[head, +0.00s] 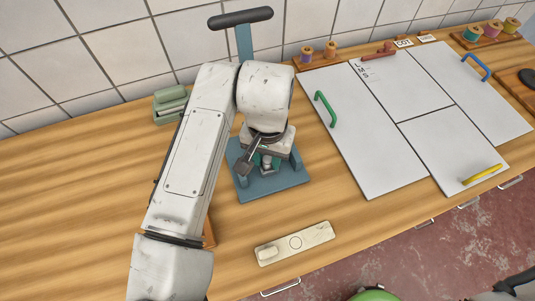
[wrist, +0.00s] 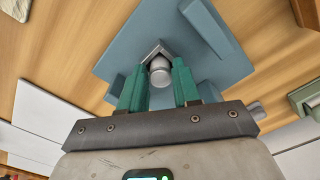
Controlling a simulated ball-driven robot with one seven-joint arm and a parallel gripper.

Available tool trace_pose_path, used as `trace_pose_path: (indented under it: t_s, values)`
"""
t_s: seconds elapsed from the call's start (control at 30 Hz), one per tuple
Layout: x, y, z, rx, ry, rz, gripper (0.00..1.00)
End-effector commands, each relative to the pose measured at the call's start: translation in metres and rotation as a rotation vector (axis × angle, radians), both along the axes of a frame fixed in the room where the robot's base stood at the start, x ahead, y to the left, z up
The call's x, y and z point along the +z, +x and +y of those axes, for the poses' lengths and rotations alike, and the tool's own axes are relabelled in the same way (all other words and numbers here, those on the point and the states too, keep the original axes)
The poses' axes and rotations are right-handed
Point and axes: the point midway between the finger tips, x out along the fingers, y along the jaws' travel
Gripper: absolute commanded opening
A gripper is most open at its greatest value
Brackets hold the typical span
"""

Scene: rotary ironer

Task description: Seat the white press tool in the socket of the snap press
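The white press tool (wrist: 159,72) shows as a short pale cylinder in the wrist view. My gripper (wrist: 160,66) has its green fingertips on either side of it, with no clear gap. Just behind it is a grey angled socket (wrist: 154,49) on the blue snap press (wrist: 115,52). Whether the tool touches the socket cannot be told. In the head view my gripper (head: 266,161) is low over the base of the press (head: 280,187), and my arm hides much of the press. The T-shaped black handle (head: 240,17) rises behind my arm.
A pale plate (head: 315,236) with a ring mark and a raised block lies near the front edge. Green stacked pieces (head: 170,103) stand behind at left. White panels with coloured handles (head: 375,150) cover the right side. The wooden table at left (head: 70,190) is clear.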

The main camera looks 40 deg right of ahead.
Motion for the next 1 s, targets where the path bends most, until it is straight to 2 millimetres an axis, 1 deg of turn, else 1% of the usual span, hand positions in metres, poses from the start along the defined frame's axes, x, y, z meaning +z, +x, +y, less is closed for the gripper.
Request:
trace_pose_path:
  t_s: [0.03, 0.17, 0.37, 0.53, 0.67, 0.9, 1.0]
  values:
    - [0.0, 0.0, 0.0, 0.0, 0.0, 0.0, 0.37]
    - [0.0, 0.0, 0.0, 0.0, 0.0, 0.0, 0.49]
    - [0.001, 0.0, 0.0, 0.0, 0.0, 0.0, 0.49]
    - [0.009, 0.001, 0.0, -0.001, 0.001, -0.002, 0.49]
    - [0.029, 0.001, 0.0, -0.002, 0.002, -0.002, 0.49]
    - [0.079, 0.001, 0.0, -0.002, 0.0, -0.002, 0.49]
    - [0.097, 0.0, 0.0, -0.003, 0.001, -0.003, 0.49]
